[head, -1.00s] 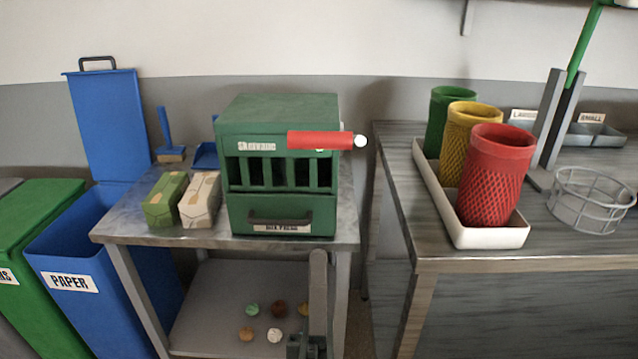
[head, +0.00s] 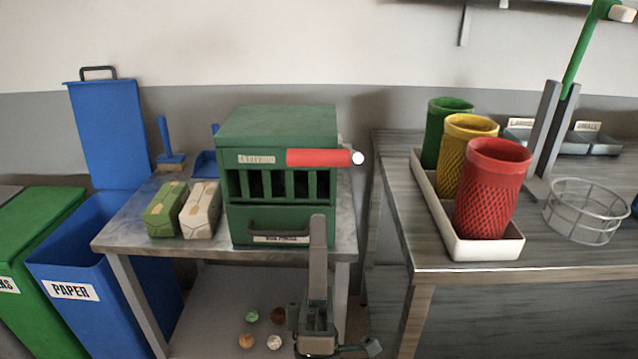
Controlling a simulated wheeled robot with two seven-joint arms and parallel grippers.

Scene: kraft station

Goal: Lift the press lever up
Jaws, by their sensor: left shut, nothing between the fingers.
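The green lever (head: 583,48) slants up to the right from two grey posts (head: 546,130) on the right table, with a pale end piece (head: 620,14) at the top edge of the picture. A green box (head: 277,130) on the left table carries a horizontal red handle (head: 318,157) with a white knob. My left gripper (head: 318,222) points upward in front of the box's lower right front. Its fingers are shut together and appear empty. It is well left of the green lever and below the red handle. My right gripper is not in view.
Red (head: 492,190), yellow (head: 466,150) and green (head: 445,125) cups stand in a white tray (head: 480,249) on the right table. A wire basket (head: 585,212) stands beside the posts. Two cartons (head: 200,210) lie left of the box. Blue and green bins are at far left.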

